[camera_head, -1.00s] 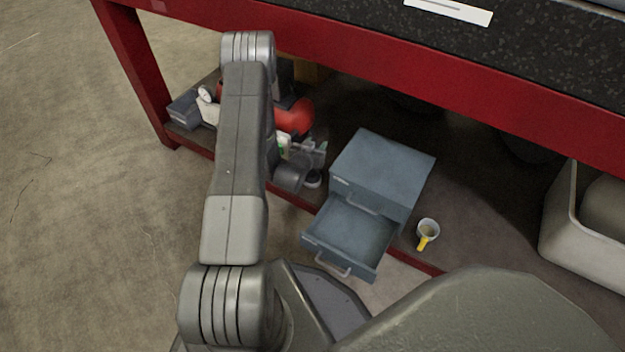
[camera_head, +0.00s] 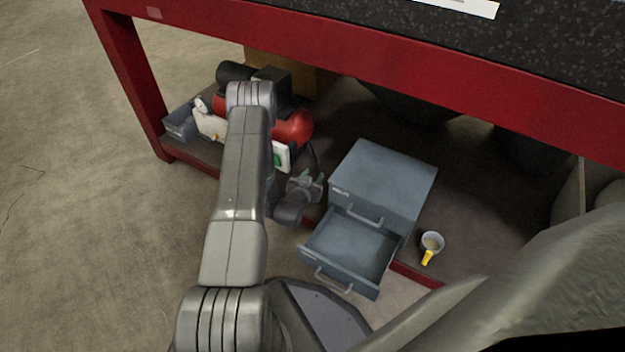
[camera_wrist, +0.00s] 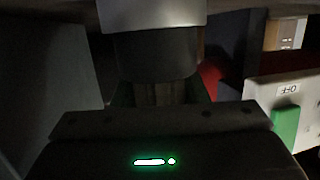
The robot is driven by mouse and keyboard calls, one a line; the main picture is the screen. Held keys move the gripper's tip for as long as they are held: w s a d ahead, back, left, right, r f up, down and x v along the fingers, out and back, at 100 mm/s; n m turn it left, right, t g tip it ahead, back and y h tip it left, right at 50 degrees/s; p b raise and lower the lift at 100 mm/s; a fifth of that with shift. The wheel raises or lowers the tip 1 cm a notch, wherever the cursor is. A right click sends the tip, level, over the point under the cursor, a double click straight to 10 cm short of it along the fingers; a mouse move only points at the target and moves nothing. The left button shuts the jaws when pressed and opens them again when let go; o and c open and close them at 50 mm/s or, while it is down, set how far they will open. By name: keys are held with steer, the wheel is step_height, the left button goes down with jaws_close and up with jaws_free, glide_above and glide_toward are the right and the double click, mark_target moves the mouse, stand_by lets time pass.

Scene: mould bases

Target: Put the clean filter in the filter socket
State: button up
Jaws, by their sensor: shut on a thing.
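My gripper (camera_head: 311,183) is low under the bench, between the compressor (camera_head: 295,128) and the blue-grey drawer cabinet. In the wrist view my gripper (camera_wrist: 160,92) is shut on a brownish, ribbed piece, probably the clean filter (camera_wrist: 160,93), mostly hidden between the dark fingers. A dark round collar (camera_wrist: 155,52) lies just beyond it, with a light grey part (camera_wrist: 150,12) at the top edge. I cannot tell whether these belong to the filter or the socket, nor whether they touch. In the head view the filter is too small to make out.
The cabinet (camera_head: 385,185) has its lower drawer (camera_head: 345,250) open and empty, close right of my gripper. A mug (camera_head: 432,241) with a yellow handle stands right of it. A white panel with a green switch (camera_wrist: 287,125) is close at right. The red bench frame (camera_head: 390,65) is overhead.

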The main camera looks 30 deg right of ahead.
steer(key=shift+f, duration=0.15)
steer(key=o, duration=1.1)
steer(key=shift+c, duration=0.2)
steer(key=shift+a+r, duration=0.15)
steer(key=shift+r, duration=0.1)
steer(key=p+v, duration=0.3)
steer(key=v, duration=0.8)
steer(key=shift+s+a+p, duration=0.25)
steer(key=shift+s+p, duration=0.05)
